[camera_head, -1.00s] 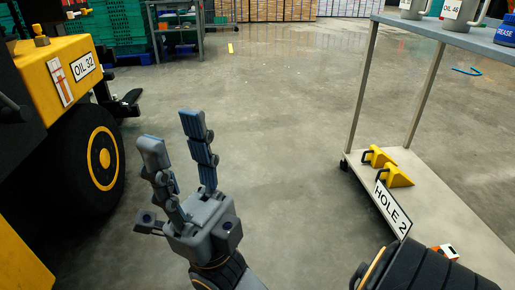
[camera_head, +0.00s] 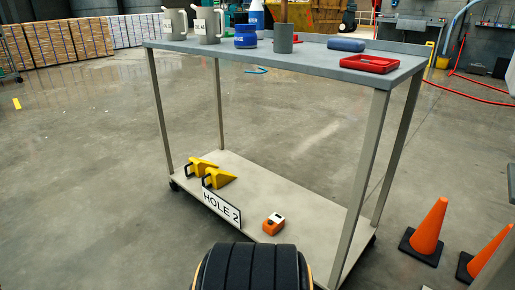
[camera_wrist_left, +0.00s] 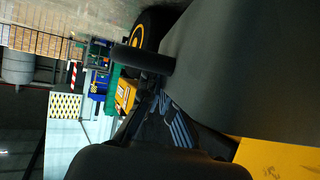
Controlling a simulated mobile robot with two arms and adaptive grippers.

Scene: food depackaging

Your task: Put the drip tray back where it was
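A shallow red tray (camera_head: 369,64), which looks like the drip tray, lies on the right end of the grey top shelf (camera_head: 330,58) of a cart. Nothing shows inside it, and no gripper is near it. My left gripper is outside the head view. In the left wrist view, dark and blue-grey parts of it (camera_wrist_left: 175,130) show close up, but the gap between its fingers is not clear. My right gripper is in neither current view; only a dark arm part of mine shows at the bottom of the head view.
The top shelf also holds grey oil jugs (camera_head: 207,25), a blue grease tub (camera_head: 245,36), a grey cup (camera_head: 283,38) and a blue-grey item (camera_head: 346,45). Yellow chocks (camera_head: 218,178) and an orange device (camera_head: 273,223) lie on the lower shelf. Orange cones (camera_head: 429,228) stand right.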

